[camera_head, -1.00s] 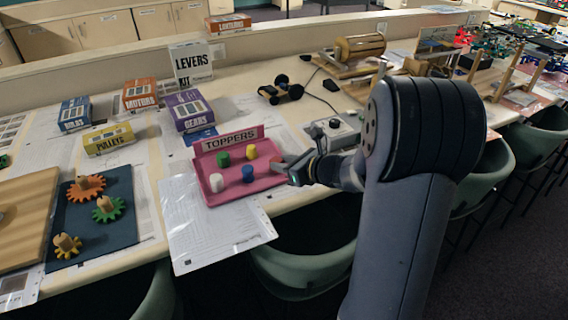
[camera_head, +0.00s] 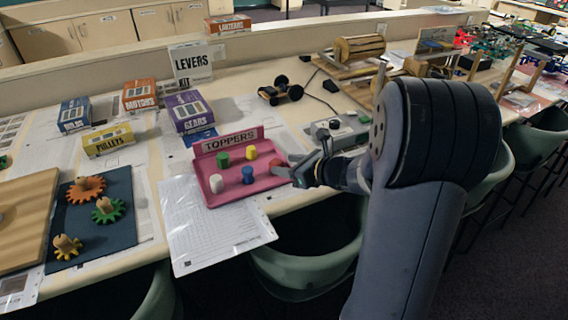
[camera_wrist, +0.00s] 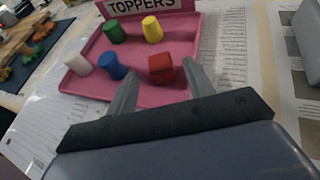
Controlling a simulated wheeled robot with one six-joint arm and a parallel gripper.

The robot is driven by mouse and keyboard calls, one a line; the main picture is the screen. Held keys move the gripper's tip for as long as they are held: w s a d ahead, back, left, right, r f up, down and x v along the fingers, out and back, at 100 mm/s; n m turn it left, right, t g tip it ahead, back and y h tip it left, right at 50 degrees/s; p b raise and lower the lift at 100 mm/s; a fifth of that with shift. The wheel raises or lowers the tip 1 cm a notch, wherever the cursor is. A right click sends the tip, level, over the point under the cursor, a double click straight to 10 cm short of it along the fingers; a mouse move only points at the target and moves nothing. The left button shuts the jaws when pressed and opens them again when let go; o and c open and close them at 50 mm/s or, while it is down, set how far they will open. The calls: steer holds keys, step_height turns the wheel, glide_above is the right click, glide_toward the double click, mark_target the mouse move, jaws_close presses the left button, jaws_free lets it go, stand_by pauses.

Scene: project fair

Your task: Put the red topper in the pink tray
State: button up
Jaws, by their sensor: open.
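The red topper (camera_head: 275,164) sits in the front right corner of the pink tray (camera_head: 222,200), which has a "TOPPERS" sign along its back. In the wrist view the red topper (camera_wrist: 161,68) is upright on the floor of the pink tray (camera_wrist: 140,97), beside the blue topper (camera_wrist: 111,66). My gripper (camera_head: 289,172) is at the tray's right side, close to the red topper. In the wrist view my gripper (camera_wrist: 160,75) is open, with one finger to each side of the red topper's near side and not closed on it. The rear of the topper is hidden.
The tray also holds a green topper (camera_head: 223,159), a yellow one (camera_head: 251,153) and a white one (camera_head: 216,183). A grey box with a knob (camera_head: 338,133) stands behind my gripper. Green chairs (camera_head: 312,262) stand along the table's front edge.

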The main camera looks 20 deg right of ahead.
steer(key=v, duration=1)
